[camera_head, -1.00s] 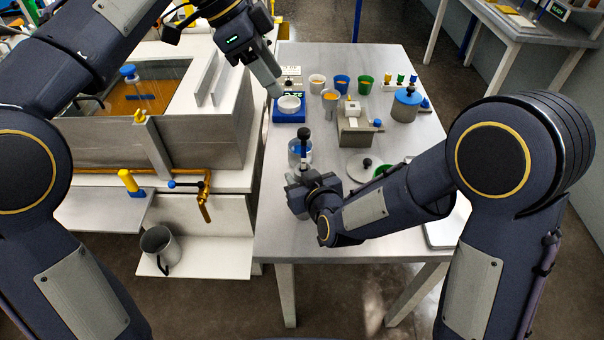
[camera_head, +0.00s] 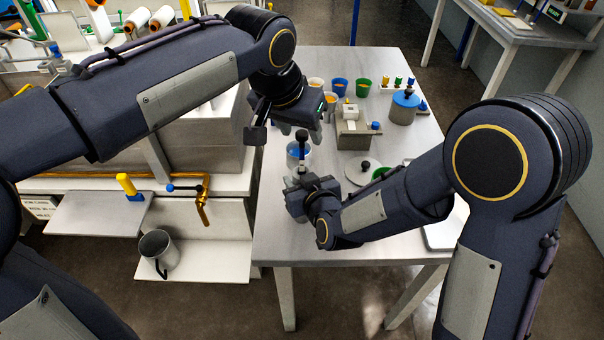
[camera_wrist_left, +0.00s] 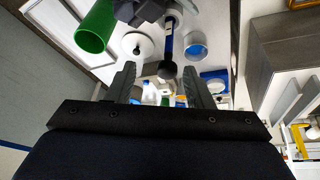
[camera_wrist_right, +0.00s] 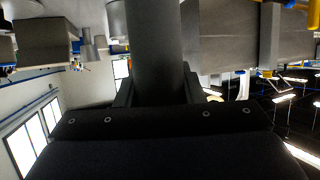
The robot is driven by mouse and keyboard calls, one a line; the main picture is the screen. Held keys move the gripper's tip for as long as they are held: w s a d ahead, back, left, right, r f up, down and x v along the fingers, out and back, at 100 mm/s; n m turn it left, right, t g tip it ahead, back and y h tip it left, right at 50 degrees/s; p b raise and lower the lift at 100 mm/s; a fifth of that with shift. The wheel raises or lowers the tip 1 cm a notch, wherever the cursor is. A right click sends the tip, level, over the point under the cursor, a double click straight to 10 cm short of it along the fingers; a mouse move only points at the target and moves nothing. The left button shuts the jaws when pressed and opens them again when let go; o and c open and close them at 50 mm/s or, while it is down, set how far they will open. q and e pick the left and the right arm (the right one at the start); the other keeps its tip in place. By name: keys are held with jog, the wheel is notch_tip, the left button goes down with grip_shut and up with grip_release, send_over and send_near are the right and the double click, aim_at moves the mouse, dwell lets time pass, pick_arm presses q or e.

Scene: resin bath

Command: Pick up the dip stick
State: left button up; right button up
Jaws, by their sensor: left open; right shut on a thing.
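The dip stick (camera_head: 302,137), as I take it, is a slim stick with a round black knob at its top. It stands roughly upright above my right gripper (camera_head: 304,182), which is shut on its lower part. The left wrist view shows the stick with its black knob and a blue stripe (camera_wrist_left: 168,60). In the right wrist view a thick dark shaft (camera_wrist_right: 155,50) fills the space between the fingers. My left gripper (camera_head: 299,128) is open and empty, just above the knob. In the left wrist view the knob lies between its fingers (camera_wrist_left: 159,76), apart from both.
A clear jar with blue contents (camera_head: 293,155) stands just beside the stick. A grey block device (camera_head: 352,135), a white lid (camera_head: 357,178), a blue-lidded pot (camera_head: 404,108) and several cups stand to the right.

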aim_at(302, 142)
pick_arm(q)
jog(key=x, duration=0.7)
jog(key=shift+w+a+f, duration=0.2)
jog(key=shift+a+f, duration=0.05)
jog(key=shift+f, duration=0.15)
grip_shut()
